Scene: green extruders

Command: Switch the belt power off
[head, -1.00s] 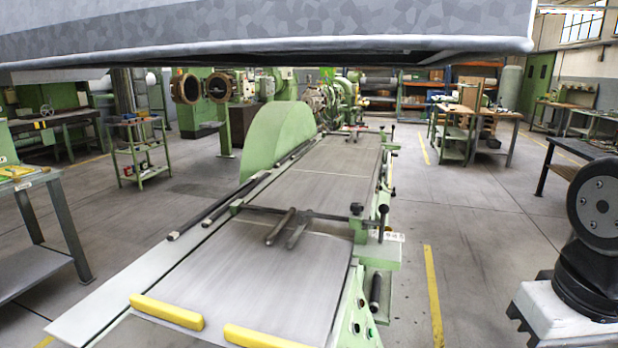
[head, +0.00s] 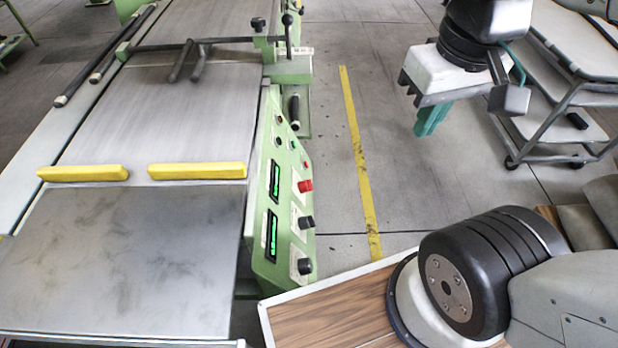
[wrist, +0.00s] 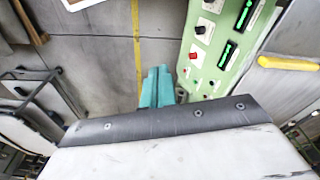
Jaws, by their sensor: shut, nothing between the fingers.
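The green control panel (head: 262,225) is on the side of the belt machine, left of my arm in the head view. It carries a red switch (head: 305,186), two black knobs, two lit green displays (head: 272,235) and small buttons. In the wrist view the panel (wrist: 228,60) is at the upper right, with the red switch (wrist: 193,56) near its left edge. My gripper (head: 432,118) has teal fingers, shut and empty, right of the panel and apart from it. In the wrist view the gripper (wrist: 157,82) shows left of the red switch.
The belt table (head: 150,240) with yellow bars (head: 197,170) fills the left. A yellow floor line (head: 355,150) runs along clear floor between the machine and my gripper. A grey trolley (head: 560,100) stands at the right.

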